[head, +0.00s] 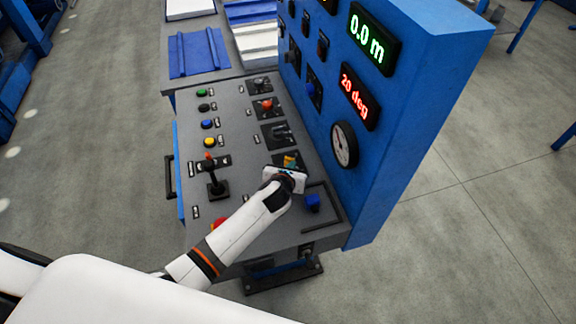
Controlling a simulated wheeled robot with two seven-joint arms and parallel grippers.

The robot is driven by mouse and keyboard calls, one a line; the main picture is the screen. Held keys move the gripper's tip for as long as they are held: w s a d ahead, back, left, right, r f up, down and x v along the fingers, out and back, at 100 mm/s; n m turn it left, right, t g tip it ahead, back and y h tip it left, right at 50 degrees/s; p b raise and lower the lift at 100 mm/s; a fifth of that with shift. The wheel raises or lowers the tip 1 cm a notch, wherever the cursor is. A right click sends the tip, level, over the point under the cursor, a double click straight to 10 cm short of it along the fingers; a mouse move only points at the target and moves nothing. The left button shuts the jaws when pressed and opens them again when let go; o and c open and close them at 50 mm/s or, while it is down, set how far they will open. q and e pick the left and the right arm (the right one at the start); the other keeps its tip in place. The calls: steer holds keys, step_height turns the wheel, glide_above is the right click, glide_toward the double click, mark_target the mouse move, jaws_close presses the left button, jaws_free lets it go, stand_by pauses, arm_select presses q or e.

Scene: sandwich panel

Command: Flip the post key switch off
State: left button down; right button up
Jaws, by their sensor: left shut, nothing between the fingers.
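The blue control console has a grey sloping desk (237,130) full of controls. My left gripper (287,172) is shut and empty, low over the right column of the desk. Just beyond its fingertips is a small yellow control (290,160) on a dark square plate, partly hidden by the gripper. It may be the post key switch, but its label is too small to read. I cannot tell its position, or whether the fingers touch it. My right gripper is not in view.
Further up that column are a dark lever switch (281,132) and a red-topped control (267,104). A black joystick (214,180) stands left of my arm; a blue knob (313,203) is right of the gripper. The upright blue panel (420,90) with displays and gauge rises close on the right.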

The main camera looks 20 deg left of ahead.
arm_select(q)
steer(key=shift+w+d+n+y, duration=0.2)
steer(key=shift+d+n+y, duration=0.15)
steer(key=shift+n+y, duration=0.55)
steer(key=shift+w+d+n+g+y, duration=0.2)
steer(key=shift+n+g+y, duration=0.15)
steer(key=shift+n+y, duration=0.45)
steer(key=shift+w+d+n+g+y, duration=0.2)
steer(key=shift+n+g+y, duration=0.2)
steer(key=shift+n+y, duration=0.4)
steer(key=shift+w+d+n+g+y, duration=0.2)
steer(key=shift+n+g+y, duration=0.15)
steer(key=shift+n+y, duration=0.4)
steer(key=shift+w, duration=0.15)
steer(key=shift+w+d, duration=0.1)
steer(key=shift+w, duration=0.05)
steer(key=shift+w+d+r+p, duration=0.1)
steer(key=shift+w+p, duration=0.35)
steer(key=shift+p, duration=0.15)
steer(key=shift+w, duration=0.3)
